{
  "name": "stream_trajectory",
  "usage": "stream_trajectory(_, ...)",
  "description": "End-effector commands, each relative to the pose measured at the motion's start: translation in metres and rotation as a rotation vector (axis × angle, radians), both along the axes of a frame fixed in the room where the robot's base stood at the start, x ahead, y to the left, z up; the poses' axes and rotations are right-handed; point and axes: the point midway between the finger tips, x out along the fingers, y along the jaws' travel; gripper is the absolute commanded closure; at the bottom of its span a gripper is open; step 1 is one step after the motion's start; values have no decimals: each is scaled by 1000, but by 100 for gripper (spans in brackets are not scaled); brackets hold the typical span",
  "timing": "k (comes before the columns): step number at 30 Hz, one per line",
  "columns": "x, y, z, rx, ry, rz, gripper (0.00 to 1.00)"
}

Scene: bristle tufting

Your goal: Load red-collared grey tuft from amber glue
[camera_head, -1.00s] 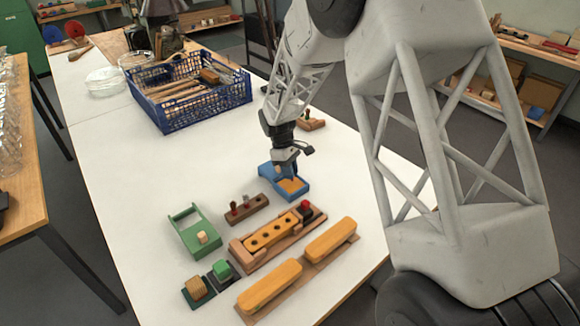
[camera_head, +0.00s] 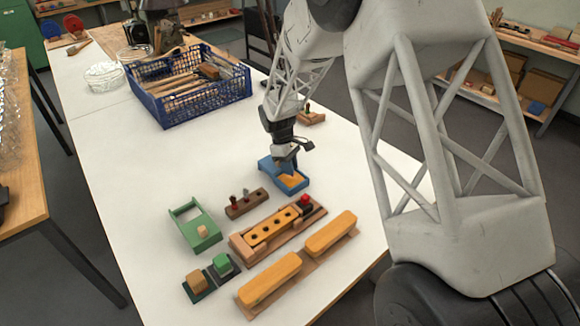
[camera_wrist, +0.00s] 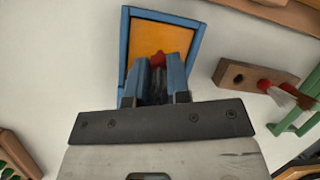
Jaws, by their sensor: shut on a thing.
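My gripper (camera_head: 287,162) is at the blue tray (camera_head: 304,186), over its amber glue (camera_head: 291,181). In the wrist view my gripper (camera_wrist: 160,78) has its blue fingers shut on a red-collared tuft (camera_wrist: 157,60). Only the red collar and a dark part below it show between the fingers; its bristle end is hidden. The amber glue (camera_wrist: 160,36) lies behind the fingers, and I cannot tell whether the tuft touches it. A yellow brush block with dark holes (camera_head: 262,233) sits in a wooden fixture, nearer the camera.
A wooden rack (camera_head: 245,204) with upright red-collared pieces stands left of the fixture. A green tray (camera_head: 188,213) is farther left. Two yellow blocks (camera_head: 270,280) lie in front. A blue crate (camera_head: 190,105) stands at the back. White table is clear left of the blue tray.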

Motion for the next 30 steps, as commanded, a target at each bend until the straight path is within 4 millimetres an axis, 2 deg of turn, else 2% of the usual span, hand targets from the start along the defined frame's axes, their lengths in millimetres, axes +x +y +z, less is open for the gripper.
stream_trajectory(30, 0, 0, -8, 0, 0, 0, 100)
